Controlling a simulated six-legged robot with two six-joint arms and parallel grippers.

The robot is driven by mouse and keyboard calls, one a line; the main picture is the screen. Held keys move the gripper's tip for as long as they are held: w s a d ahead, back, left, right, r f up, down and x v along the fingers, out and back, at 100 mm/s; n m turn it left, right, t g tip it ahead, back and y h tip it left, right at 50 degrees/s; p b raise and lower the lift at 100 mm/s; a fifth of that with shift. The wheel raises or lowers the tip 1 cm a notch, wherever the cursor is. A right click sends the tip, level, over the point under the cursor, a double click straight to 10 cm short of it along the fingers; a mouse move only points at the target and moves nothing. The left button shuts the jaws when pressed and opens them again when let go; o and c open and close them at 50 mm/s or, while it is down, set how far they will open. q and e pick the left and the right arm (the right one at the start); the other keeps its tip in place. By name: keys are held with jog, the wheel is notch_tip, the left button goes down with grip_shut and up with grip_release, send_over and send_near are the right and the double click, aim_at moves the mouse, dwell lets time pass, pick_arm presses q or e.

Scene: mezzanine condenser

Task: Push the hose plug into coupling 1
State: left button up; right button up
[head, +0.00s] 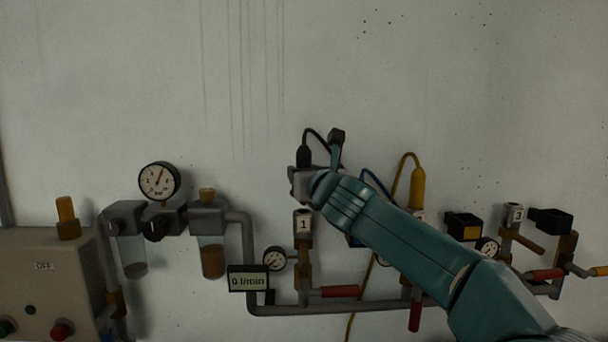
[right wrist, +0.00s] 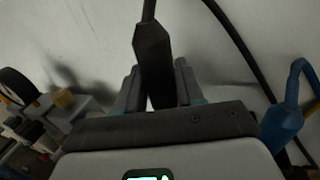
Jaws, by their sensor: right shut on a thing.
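The black hose plug (head: 304,157) stands roughly upright in the jaws of my right gripper (head: 300,180), its black hose arching off the top to the right. In the right wrist view the plug (right wrist: 152,55) sits between the two grey fingers, which are shut on it. Its lower end is hidden by the gripper. Coupling 1 (head: 303,225), a grey block marked "1" on a brass and pipe fitting, lies just below the gripper in the head view. A gap appears between gripper and coupling; their depth offset is unclear. My left gripper is not in view.
A yellow plug (head: 417,188) and a blue plug (right wrist: 283,118) with hoses are to the right. A small gauge (head: 274,259), a flow display (head: 248,279) and a red valve handle (head: 340,291) surround the coupling's lower part. The wall above is clear.

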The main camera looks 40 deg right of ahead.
jog(key=shift+w+d+f, duration=0.15)
jog(key=shift+w+f, duration=0.1)
jog(key=shift+s+r, duration=0.2)
jog(key=shift+s, duration=0.05)
jog(key=shift+w+f, duration=0.1)
jog(key=shift+w, duration=0.3)
jog(key=shift+s, duration=0.1)
dwell(0.3)
jog(key=shift+s, duration=0.15)
jog(key=shift+f, duration=0.45)
